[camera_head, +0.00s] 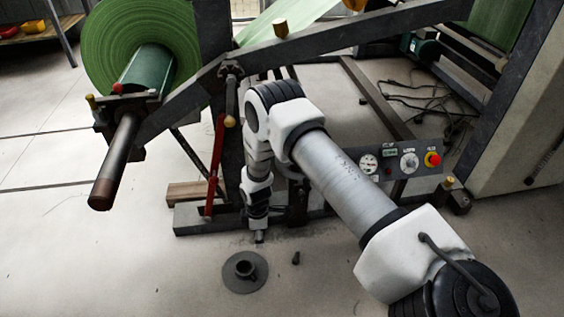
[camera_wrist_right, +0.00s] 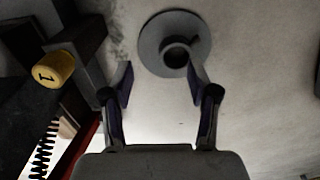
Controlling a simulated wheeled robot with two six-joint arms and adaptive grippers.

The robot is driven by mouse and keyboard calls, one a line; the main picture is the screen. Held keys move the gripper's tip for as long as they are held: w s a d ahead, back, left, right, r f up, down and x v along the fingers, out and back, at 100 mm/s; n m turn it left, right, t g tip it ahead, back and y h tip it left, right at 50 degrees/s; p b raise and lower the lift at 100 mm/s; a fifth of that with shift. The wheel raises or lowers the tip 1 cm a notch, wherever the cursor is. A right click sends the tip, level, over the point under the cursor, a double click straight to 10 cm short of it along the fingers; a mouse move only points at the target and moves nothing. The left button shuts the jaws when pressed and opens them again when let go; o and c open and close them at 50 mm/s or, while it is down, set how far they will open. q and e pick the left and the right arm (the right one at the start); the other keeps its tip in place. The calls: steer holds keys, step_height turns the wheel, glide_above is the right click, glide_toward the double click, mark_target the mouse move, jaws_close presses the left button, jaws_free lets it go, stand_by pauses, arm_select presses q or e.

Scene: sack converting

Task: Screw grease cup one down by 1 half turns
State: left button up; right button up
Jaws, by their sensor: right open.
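Grease cup one (camera_wrist_right: 54,70) is a yellow cap marked "1" at the left of the right wrist view, on dark frame steel. I cannot pick it out with certainty in the head view, where my right arm covers part of the frame. My right gripper (camera_wrist_right: 160,82) is open, with nothing between its fingers. It is to the right of the cup in the wrist view and apart from it. In the head view this gripper (camera_head: 259,237) hangs low, pointing down, near the machine's foot. My left gripper is not in view.
A grey flanged disc (camera_head: 245,273) lies on the floor below my right gripper. A red lever (camera_head: 215,165) stands left of my arm. A green roll (camera_head: 135,50) is at left.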

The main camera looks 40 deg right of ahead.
steer(key=s+a+m, duration=0.3)
steer(key=s+m, duration=0.1)
steer(key=s, duration=0.5)
steer(key=s+a+m, duration=0.3)
steer(key=s, duration=0.6)
steer(key=shift+f+m, duration=0.2)
steer(key=shift+m, duration=0.2)
